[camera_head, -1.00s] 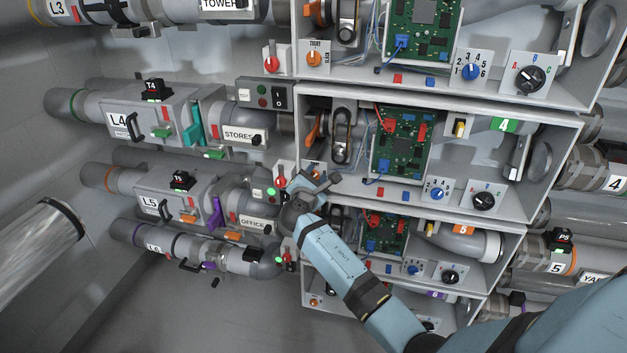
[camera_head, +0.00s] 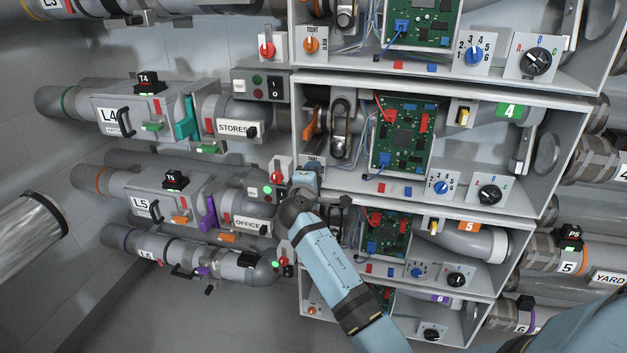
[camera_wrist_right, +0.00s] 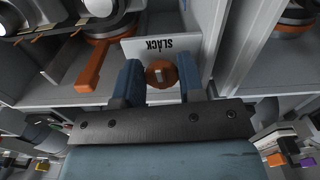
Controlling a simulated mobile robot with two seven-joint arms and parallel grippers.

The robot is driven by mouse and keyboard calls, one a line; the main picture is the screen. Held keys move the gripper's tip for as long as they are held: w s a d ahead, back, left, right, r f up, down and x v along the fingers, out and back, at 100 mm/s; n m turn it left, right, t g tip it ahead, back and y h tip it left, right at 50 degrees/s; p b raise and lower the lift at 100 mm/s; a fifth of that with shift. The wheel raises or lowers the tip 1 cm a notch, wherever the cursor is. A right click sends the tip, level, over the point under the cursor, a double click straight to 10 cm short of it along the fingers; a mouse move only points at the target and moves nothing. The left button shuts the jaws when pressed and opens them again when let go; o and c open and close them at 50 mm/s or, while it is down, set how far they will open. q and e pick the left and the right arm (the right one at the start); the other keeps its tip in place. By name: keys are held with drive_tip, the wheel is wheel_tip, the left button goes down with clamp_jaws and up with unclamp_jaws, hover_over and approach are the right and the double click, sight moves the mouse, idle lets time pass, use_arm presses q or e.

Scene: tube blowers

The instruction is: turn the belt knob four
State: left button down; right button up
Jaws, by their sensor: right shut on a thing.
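Belt knob four is the orange round knob (camera_wrist_right: 160,73) on a white plate (camera_wrist_right: 170,46) marked SLACK. It sits between the two fingers of my right gripper (camera_wrist_right: 159,78) in the right wrist view, with the fingers shut on its sides. In the head view the same gripper (camera_head: 304,178) is at the lower left corner of the bay labelled 4 (camera_head: 508,110). My left gripper is out of view.
A red switch (camera_head: 277,176) with a green light is close to the left of the gripper. An orange lever (camera_wrist_right: 90,70) is beside the plate. The bay above has a similar orange knob (camera_head: 311,45). The bay wall (camera_wrist_right: 235,45) is close to one finger.

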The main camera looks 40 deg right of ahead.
drive_tip(key=shift+f+m+b, duration=0.15)
drive_tip(key=shift+m+b, duration=0.15)
drive_tip(key=shift+m, duration=0.3)
drive_tip(key=o, duration=0.6)
drive_tip(key=shift+s+a, duration=0.1)
